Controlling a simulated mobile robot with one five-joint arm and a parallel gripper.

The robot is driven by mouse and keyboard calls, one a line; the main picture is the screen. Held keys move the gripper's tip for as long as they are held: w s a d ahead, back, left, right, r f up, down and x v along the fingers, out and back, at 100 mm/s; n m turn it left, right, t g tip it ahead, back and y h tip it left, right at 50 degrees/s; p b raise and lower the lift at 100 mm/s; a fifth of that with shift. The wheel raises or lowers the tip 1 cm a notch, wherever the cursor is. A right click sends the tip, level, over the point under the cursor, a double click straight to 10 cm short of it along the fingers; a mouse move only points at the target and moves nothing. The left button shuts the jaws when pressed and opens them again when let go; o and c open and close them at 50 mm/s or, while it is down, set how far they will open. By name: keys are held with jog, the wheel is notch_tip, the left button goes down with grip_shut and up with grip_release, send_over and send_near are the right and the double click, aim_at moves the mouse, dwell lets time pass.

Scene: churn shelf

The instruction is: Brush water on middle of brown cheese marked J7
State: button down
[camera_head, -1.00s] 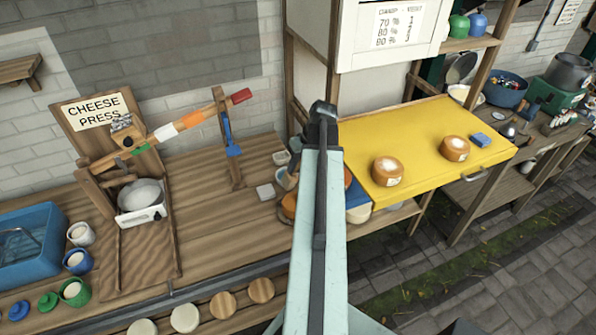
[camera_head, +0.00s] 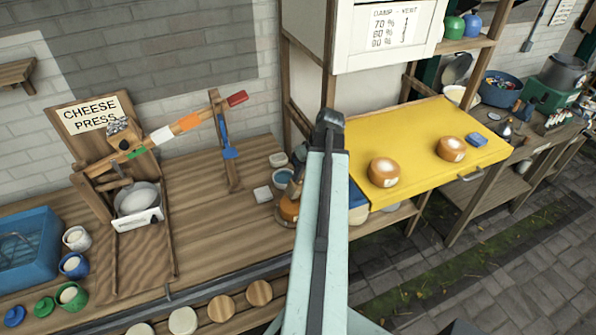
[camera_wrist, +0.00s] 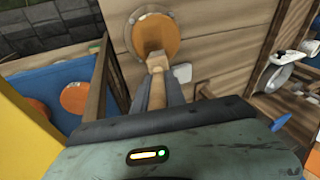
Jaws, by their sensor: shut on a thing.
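An orange-brown cheese (camera_head: 289,209) sits on a round base on the wooden counter, just left of my arm. My gripper (camera_wrist: 158,97) is shut on a wooden-handled brush (camera_wrist: 157,92). The brush head (camera_wrist: 181,72) points at the near side of the cheese; I cannot tell whether it touches. In the head view the brush (camera_head: 294,187) shows over the cheese, while my arm hides the gripper. A small bowl of bluish liquid (camera_head: 283,176) stands just behind.
A cheese press (camera_head: 140,203) stands left. A white block (camera_head: 262,194) lies near the bowl. The counter between is clear.

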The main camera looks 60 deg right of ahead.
jog(key=s+a, duration=0.2)
jog(key=s, duration=0.1)
jog(key=shift+s, duration=0.1)
jog(key=shift+d, duration=0.1)
dwell(0.3)
jog(key=w+d, duration=0.3)
jog(key=w, duration=0.3)
jog(key=shift+w+d, duration=0.15)
jog(key=shift+d, duration=0.25)
notch_tip(320, 180, up, 6)
jog(key=p, duration=0.6)
dwell(0.3)
